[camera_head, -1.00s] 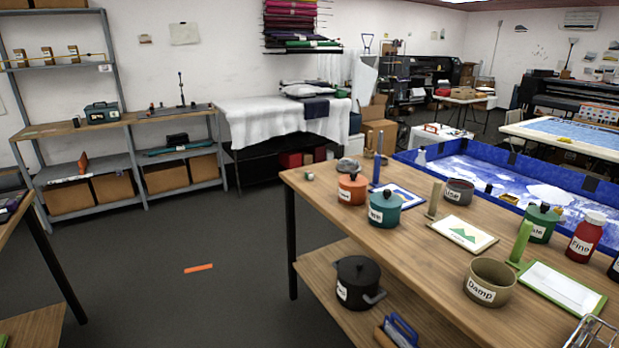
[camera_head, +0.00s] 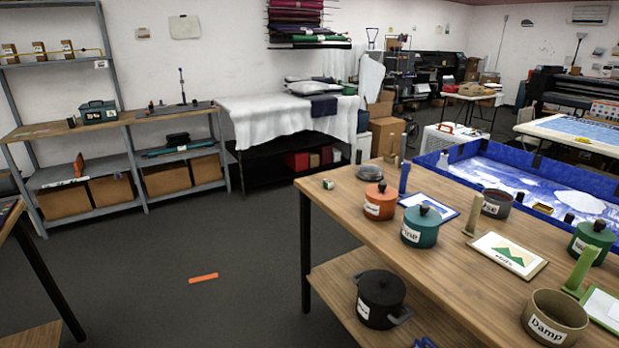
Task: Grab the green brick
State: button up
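No thing is plainly a green brick in the head view. A small green and white block (camera_head: 328,183) lies at the far left corner of the wooden table; it is too small to tell what it is. An upright green bar (camera_head: 580,270) stands near the table's right side, beside a pale green-edged board (camera_head: 604,308) that the frame cuts off. My gripper is not in view.
The wooden table (camera_head: 345,205) bears an orange pot (camera_head: 380,203), a teal pot (camera_head: 421,229), a green pot (camera_head: 592,242) and an olive bowl (camera_head: 553,318). A black pot (camera_head: 380,297) sits on its lower shelf. An orange strip (camera_head: 203,278) lies on open floor.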

aim_at(328, 183)
jog(key=i+j, duration=0.35)
jog(key=i+j+u, duration=0.15)
jog(key=i+j, duration=0.2)
jog(key=i, duration=0.2)
jog(key=i+j, duration=0.3)
jog(key=i, duration=0.15)
jog(key=i+j+u, duration=0.1)
jog(key=i+j, duration=0.25)
jog(key=i, duration=0.15)
jog(key=i+j, duration=0.25)
jog(key=i, duration=0.2)
jog(key=i+j+u, duration=0.15)
jog(key=i, duration=0.35)
jog(key=j, duration=0.1)
